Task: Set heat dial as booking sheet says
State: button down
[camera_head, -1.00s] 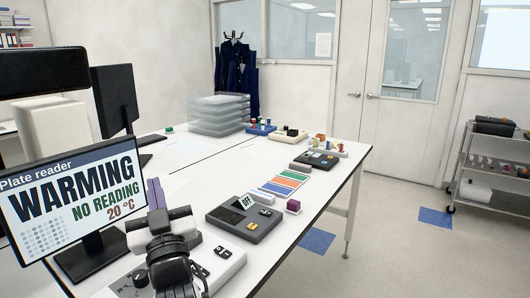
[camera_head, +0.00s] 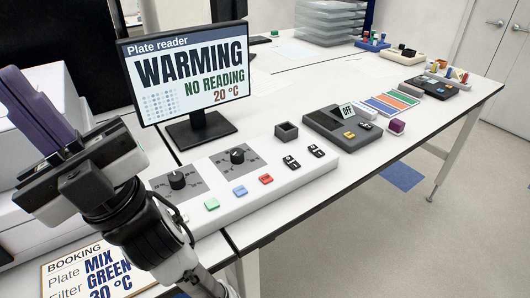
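The booking sheet (camera_head: 62,272) lies at the bottom left, partly hidden by my arm. It reads "Plate MIX", "Filter GREEN" and "30 °C". A white control panel (camera_head: 300,172) carries two black dials, a left one (camera_head: 177,180) and a right one (camera_head: 238,155), each on a grey plate. The dial markings are too small to read, so I cannot tell which is for heat. The plate reader screen (camera_head: 190,75) shows "WARMING", "NO READING", "20 °C". My gripper (camera_head: 28,100), with purple fingers, is raised at the left, apart from the dials. Its finger gap is unclear.
The panel also has green (camera_head: 212,204), blue (camera_head: 240,191) and red (camera_head: 266,179) buttons and black switches (camera_head: 316,151). A dark device (camera_head: 340,130) marked "OFF" stands to its right. A white machine (camera_head: 45,150) is behind my gripper. The floor at the right is mostly clear.

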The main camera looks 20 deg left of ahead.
aim_at(236, 155)
jog(key=k+u, duration=0.15)
jog(key=u, duration=0.3)
jog(key=k+u, duration=0.2)
jog(key=u, duration=0.25)
jog(key=k+u, duration=0.15)
jog(key=u, duration=0.35)
